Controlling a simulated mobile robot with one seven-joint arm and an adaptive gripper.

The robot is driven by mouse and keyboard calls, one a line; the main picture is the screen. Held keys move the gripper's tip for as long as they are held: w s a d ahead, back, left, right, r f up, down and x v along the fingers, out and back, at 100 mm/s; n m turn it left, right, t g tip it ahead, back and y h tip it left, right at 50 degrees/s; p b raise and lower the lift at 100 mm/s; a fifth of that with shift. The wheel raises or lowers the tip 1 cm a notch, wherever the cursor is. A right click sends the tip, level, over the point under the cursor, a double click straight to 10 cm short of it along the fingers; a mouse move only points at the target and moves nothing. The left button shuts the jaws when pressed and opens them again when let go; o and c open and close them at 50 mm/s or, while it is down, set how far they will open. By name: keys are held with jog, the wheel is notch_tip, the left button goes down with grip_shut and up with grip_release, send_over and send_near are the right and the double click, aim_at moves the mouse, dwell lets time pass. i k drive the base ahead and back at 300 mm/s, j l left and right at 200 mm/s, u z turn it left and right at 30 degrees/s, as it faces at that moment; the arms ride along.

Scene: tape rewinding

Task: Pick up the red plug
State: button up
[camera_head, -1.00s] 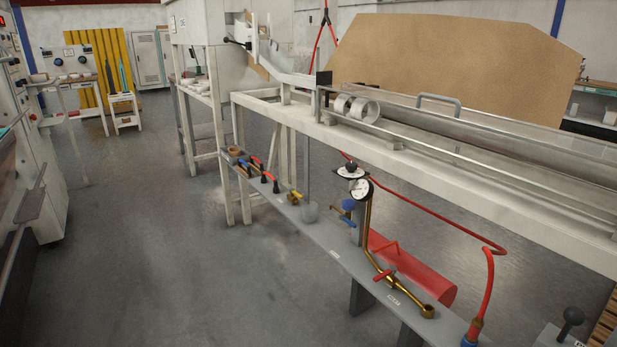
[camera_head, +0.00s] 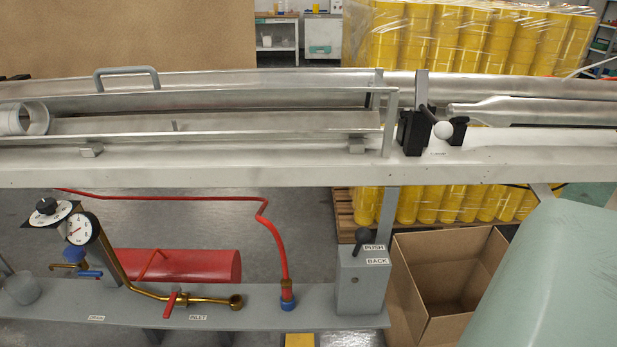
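I cannot make out for certain which thing is the red plug. A red hose (camera_head: 272,235) comes down to a blue fitting (camera_head: 287,301) on the grey lower shelf (camera_head: 250,318). A small red valve handle (camera_head: 171,304) sits on the brass pipe (camera_head: 206,299) marked INLET. A red cylinder (camera_head: 205,265) lies behind that pipe. My gripper is not in view.
A long metal trough (camera_head: 220,124) runs along the white bench (camera_head: 250,173). A grey box (camera_head: 361,284) with a black lever, labelled PUSH and BACK, stands right of the hose. An open cardboard box (camera_head: 424,318) is beside it. Yellow rolls (camera_head: 480,40) are stacked behind.

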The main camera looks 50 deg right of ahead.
aim_at(287, 284)
jog(key=i+j+z, duration=0.15)
jog(key=j+z, duration=0.25)
jog(key=i+j+z, duration=0.1)
jog(key=z, duration=0.35)
jog(key=j+z, duration=1.25)
jog(key=l, duration=0.1)
